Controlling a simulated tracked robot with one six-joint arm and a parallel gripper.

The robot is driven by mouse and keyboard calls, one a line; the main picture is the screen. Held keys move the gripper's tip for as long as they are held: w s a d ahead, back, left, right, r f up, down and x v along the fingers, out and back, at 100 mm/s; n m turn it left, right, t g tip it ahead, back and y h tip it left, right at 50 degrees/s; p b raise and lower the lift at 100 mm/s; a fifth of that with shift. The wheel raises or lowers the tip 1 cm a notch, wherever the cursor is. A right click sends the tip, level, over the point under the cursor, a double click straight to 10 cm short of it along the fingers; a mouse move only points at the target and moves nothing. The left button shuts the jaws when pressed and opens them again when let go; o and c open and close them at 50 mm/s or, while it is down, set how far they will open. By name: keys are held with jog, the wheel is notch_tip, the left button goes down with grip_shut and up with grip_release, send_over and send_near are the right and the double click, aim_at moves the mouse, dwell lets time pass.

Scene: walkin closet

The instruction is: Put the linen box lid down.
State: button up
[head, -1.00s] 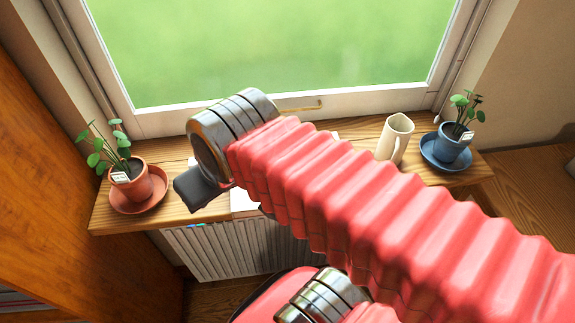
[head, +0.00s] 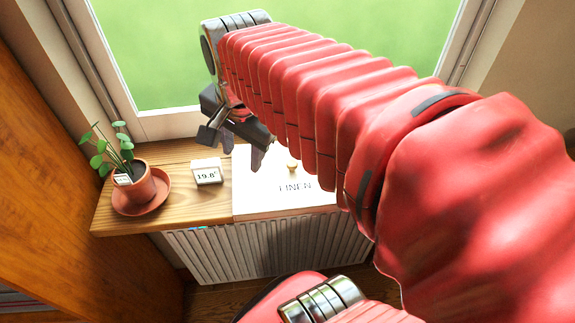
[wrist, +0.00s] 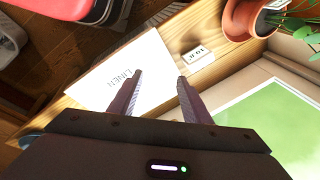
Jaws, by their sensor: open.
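The linen box lid (head: 262,195) is a white flat panel with a small knob (head: 292,166) and the word LINEN. It lies flat on the wooden windowsill (head: 190,215), above the radiator; my arm hides its right part in the head view. In the wrist view the lid (wrist: 150,60) lies beyond and to the left of my fingers. My gripper (head: 243,150) is open and empty, above the sill near the lid's back left corner. In the wrist view both fingers of my gripper (wrist: 160,76) stand apart with nothing between them.
A potted plant (head: 135,188) on a terracotta saucer is at the sill's left end. The window is close behind my gripper. The radiator (head: 270,250) is below.

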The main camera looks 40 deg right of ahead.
jog(key=d+m+g, duration=0.3)
jog(key=d+m, duration=1.1)
jog(key=m, duration=0.5)
jog(key=shift+w+d+r+y, duration=0.2)
jog(key=shift+d+y, duration=0.1)
jog(key=shift+y, duration=0.1)
jog(key=shift+f, duration=0.1)
send_over(293, 163)
notch_tip(293, 163, down, 8)
jog(key=shift+s+f, duration=0.1)
jog(key=shift+f, duration=0.1)
jog(key=shift+a+f, duration=0.1)
jog(key=shift+f, duration=2.5)
jog(key=shift+c, duration=0.5)
